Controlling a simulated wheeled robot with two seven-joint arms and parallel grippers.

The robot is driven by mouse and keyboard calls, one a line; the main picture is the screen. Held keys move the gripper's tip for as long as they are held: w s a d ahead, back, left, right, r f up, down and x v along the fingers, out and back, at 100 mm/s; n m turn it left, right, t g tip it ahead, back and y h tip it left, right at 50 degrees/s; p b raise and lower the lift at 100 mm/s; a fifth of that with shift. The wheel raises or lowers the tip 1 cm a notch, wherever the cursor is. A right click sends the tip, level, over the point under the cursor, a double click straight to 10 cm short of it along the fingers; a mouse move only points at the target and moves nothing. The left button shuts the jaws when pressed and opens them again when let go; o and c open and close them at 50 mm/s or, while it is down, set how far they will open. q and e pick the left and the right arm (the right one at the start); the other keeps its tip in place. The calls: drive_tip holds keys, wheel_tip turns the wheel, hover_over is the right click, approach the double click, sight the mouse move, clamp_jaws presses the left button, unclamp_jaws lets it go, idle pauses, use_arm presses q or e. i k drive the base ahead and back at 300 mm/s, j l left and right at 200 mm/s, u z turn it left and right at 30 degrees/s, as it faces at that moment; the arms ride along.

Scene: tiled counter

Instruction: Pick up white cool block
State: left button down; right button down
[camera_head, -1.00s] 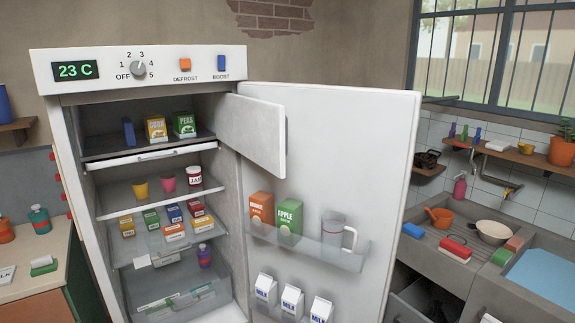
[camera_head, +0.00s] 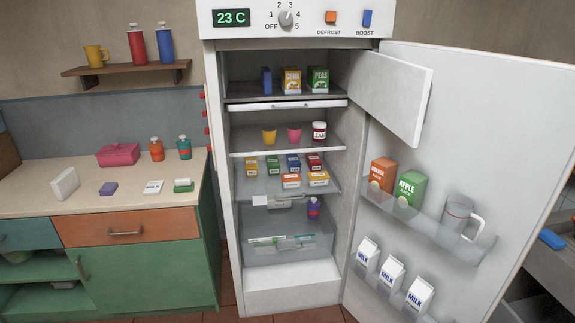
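A white flat block (camera_head: 65,184) stands tilted on its edge near the left end of the wooden counter (camera_head: 35,203). It looks like the white cool block, but I see no label on it. Neither of my grippers is in view, and nothing touches the block. A blue block (camera_head: 266,80) of similar kind stands in the freezer compartment, left of the corn and peas boxes.
The fridge (camera_head: 292,290) stands open, its door (camera_head: 505,130) swung out to the right. The counter's front strip is clear.

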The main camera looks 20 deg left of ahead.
sight(63, 185)
drive_tip(key=u, duration=2.2)
drive_tip(key=i+j+z, duration=0.35)
drive_tip(key=i, duration=0.35)
drive_tip(key=i+j+z, duration=0.3)
drive_tip(key=i+j, duration=0.35)
drive_tip(key=j, duration=0.1)
